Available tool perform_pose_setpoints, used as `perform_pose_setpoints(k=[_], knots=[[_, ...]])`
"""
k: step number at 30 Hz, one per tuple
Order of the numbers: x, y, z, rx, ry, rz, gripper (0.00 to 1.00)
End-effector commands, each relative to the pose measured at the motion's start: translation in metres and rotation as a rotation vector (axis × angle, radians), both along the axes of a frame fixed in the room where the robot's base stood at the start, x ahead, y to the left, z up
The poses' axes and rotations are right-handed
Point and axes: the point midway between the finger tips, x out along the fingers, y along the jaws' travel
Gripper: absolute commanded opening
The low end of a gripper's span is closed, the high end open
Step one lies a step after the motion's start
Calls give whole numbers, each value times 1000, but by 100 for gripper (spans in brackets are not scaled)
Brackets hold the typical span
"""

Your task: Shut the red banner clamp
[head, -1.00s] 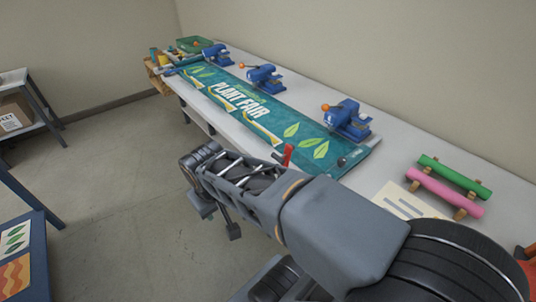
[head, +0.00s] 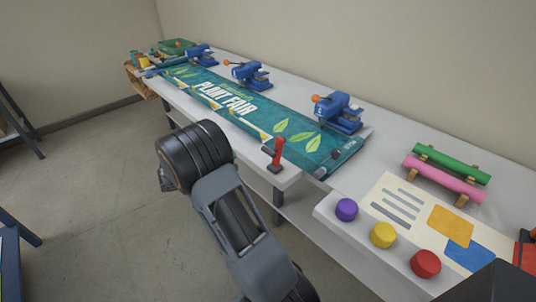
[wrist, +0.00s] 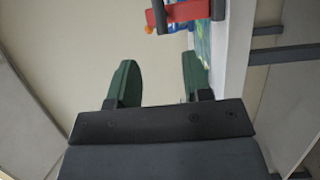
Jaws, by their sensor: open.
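The red banner clamp (head: 277,154) stands at the table's front edge, near the right end of the teal PLANT FAIR banner (head: 226,100). Its red handle sticks up from a dark foot. In the wrist view the clamp (wrist: 187,12) is a red bar with dark ends at the top, beyond the fingertips. My gripper (wrist: 160,78) is open and empty, its two green fingers apart and not touching the clamp. In the head view my arm is in front of the table, left of the clamp, and the gripper fingers do not show.
Several blue presses with orange knobs, one of them (head: 339,113), stand along the banner's back edge. At right are green and pink rolls (head: 445,180) and a panel with purple, yellow and red buttons (head: 383,235). Open floor (head: 110,190) lies left of the table.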

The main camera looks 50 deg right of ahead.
Motion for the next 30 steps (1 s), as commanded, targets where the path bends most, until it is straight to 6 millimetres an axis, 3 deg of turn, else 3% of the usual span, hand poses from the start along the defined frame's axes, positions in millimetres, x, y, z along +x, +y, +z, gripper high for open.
perform_pose_setpoints(k=[18, 30], knots=[[-49, -95, 3, 0, 1, -3, 45], [-58, -114, 3, 1, 0, -1, 45]])
